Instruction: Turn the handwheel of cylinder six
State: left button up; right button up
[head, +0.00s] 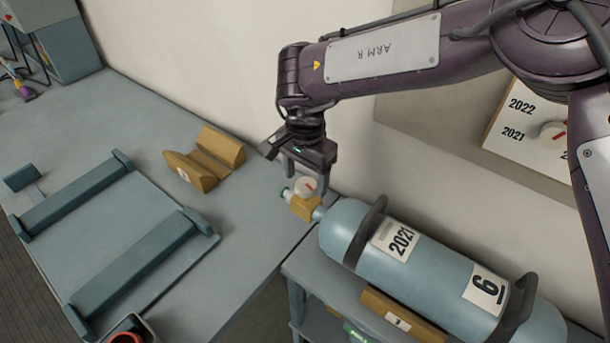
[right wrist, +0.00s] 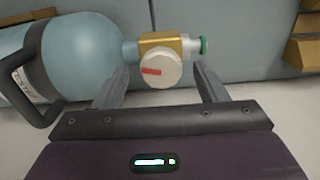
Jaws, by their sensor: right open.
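Cylinder six (head: 440,278) is a light blue tank lying on its side, with a "6" label, a "2021" label and dark hoops around it. Its brass valve (head: 305,207) points left in the head view and bears a white round handwheel (head: 306,186) with a red mark. The handwheel also shows in the right wrist view (right wrist: 156,69), facing the camera. My right gripper (head: 305,183) is open right at the valve. In the right wrist view its fingers (right wrist: 163,80) are spread to either side of the handwheel, with no visible grip on it. My left gripper is out of view.
A grey table (head: 130,118) on the left holds a wooden V-block (head: 206,160) and a grey rail frame (head: 126,255). A red-rimmed container (head: 130,330) is at the bottom edge. A panel with year labels and a dial (head: 530,125) hangs on the wall behind my right arm.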

jog(key=shift+w+f, duration=0.2)
jog(key=shift+f, duration=0.65)
jog(key=shift+s+d, duration=0.1)
jog(key=shift+s+r, duration=0.1)
jog(key=c, duration=1)
jog(key=shift+w+m, duration=0.2)
jog(key=shift+m, duration=0.2)
